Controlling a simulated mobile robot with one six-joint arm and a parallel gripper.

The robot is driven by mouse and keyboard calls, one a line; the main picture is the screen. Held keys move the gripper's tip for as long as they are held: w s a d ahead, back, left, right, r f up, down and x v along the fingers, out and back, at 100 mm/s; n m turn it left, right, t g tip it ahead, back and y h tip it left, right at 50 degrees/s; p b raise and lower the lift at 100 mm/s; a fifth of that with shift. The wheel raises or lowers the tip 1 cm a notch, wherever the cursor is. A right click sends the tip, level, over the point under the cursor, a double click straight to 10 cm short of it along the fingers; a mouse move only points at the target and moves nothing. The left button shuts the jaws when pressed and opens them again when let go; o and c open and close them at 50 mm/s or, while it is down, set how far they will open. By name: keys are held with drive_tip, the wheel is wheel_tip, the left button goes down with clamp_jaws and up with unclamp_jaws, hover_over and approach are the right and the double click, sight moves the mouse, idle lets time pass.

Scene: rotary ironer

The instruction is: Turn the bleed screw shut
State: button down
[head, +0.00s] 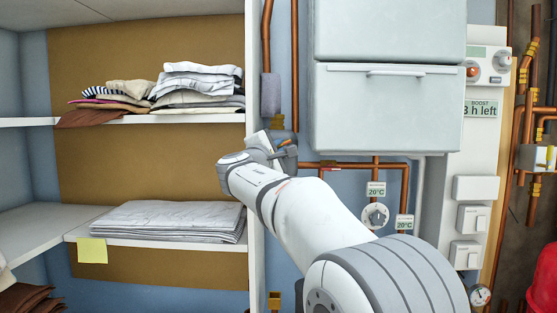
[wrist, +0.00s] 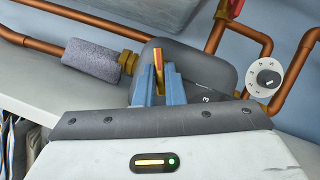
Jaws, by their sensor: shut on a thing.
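My gripper (wrist: 158,72) is shut on a narrow brass-coloured piece (wrist: 158,55), which looks like the bleed screw, held between its blue fingers in the wrist view. A rounded grey body (wrist: 205,65) lies behind the fingers, with a brass fitting (wrist: 128,62) at its left end. In the head view my gripper (head: 286,148) reaches the pipework just right of the shelf's edge, below the brass fitting (head: 277,122). The screw's lower part is hidden by the fingers, and its turned angle cannot be told.
Copper pipes (wrist: 95,16) run close around my gripper. A grey insulated section (wrist: 92,60) lies left of it and a dial (wrist: 266,77) right. In the head view the dial (head: 375,216) sits below a pale cabinet (head: 388,105). Shelves with folded linen (head: 165,220) stand left.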

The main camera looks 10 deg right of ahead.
drive_tip(key=shift+d+f+n+t+y+b, duration=0.15)
drive_tip(key=shift+n+t+y+b, duration=0.75)
drive_tip(key=shift+n+b, duration=1.5)
drive_tip(key=shift+d+f+n+t+y+b, duration=0.15)
drive_tip(key=shift+n+t+y+b, duration=1)
drive_tip(key=shift+n, duration=2.25)
drive_tip(key=shift+d+f+n+t+y+b, duration=0.15)
drive_tip(key=shift+n+t+y+b, duration=0.55)
drive_tip(key=shift+n+b, duration=1.8)
drive_tip(key=shift+r+n+y+p, duration=0.1)
drive_tip(key=shift+n+y+p, duration=0.3)
drive_tip(key=shift+n, duration=0.2)
drive_tip(key=c, duration=1.5)
unclamp_jaws()
drive_tip(key=shift+s, duration=0.1)
drive_tip(key=b+v, duration=0.2)
drive_tip(key=v, duration=0.5)
drive_tip(key=shift+s+a, duration=0.1)
drive_tip(key=shift+s, duration=0.3)
